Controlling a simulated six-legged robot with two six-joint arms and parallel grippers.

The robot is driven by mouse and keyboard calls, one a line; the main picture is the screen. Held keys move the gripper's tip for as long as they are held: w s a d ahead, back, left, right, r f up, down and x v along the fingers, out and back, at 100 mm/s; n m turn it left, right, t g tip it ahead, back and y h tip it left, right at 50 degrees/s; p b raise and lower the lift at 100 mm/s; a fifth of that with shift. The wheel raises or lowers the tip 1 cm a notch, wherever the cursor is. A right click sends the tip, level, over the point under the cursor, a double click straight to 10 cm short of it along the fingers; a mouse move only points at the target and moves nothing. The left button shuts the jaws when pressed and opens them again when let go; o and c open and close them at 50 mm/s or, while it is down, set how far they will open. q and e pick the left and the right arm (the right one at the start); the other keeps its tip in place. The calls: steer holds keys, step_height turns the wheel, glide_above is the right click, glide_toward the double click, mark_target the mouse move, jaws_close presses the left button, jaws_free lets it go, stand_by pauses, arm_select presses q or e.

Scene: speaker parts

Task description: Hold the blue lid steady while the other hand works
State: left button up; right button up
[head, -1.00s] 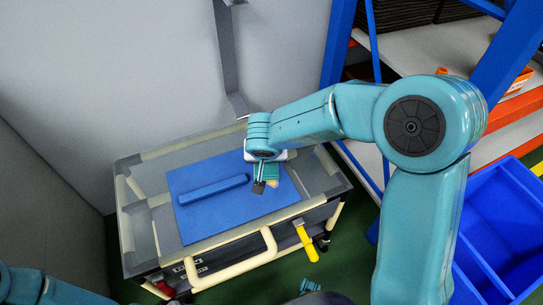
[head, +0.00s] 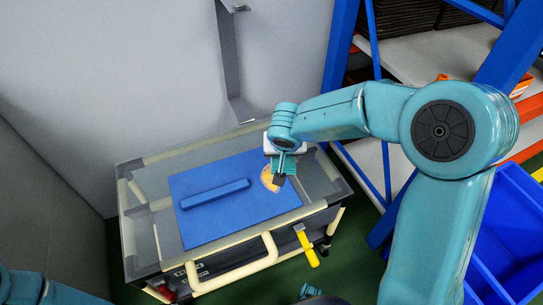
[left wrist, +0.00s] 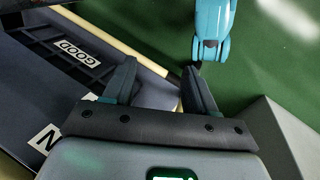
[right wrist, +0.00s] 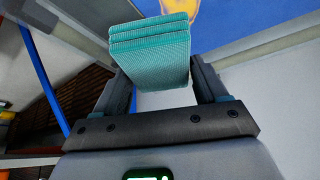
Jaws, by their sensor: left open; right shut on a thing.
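The blue lid (head: 228,209), a flat board with a raised blue bar (head: 214,193), lies on top of a grey cart. A yellow-tan patch (head: 267,178) shows on its right part and at the top of the right wrist view (right wrist: 181,7). My right gripper (head: 281,178) is over the lid's right end beside the patch. It is shut on a teal, ribbed, layered pad (right wrist: 150,52); whether the pad touches the lid is unclear. My left gripper (left wrist: 157,72) is open and empty beside the cart's dark side, away from the lid; the head view does not show it.
The cart (head: 131,224) has pale rails and a yellow handle (head: 306,248) hanging at its front right. A grey wall stands behind it. A blue-framed shelf and a blue bin (head: 510,235) are on the right. Green floor lies in front of the cart.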

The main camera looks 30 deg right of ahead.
arm_select(q)
step_height(320, 180, up, 4)
steer(key=p, duration=0.3)
steer(key=shift+p, duration=0.35)
arm_select(e)
steer(key=d+r, duration=0.3)
steer(key=d, duration=0.6)
steer(key=shift+d, duration=0.3)
steer(key=shift+r, duration=0.1)
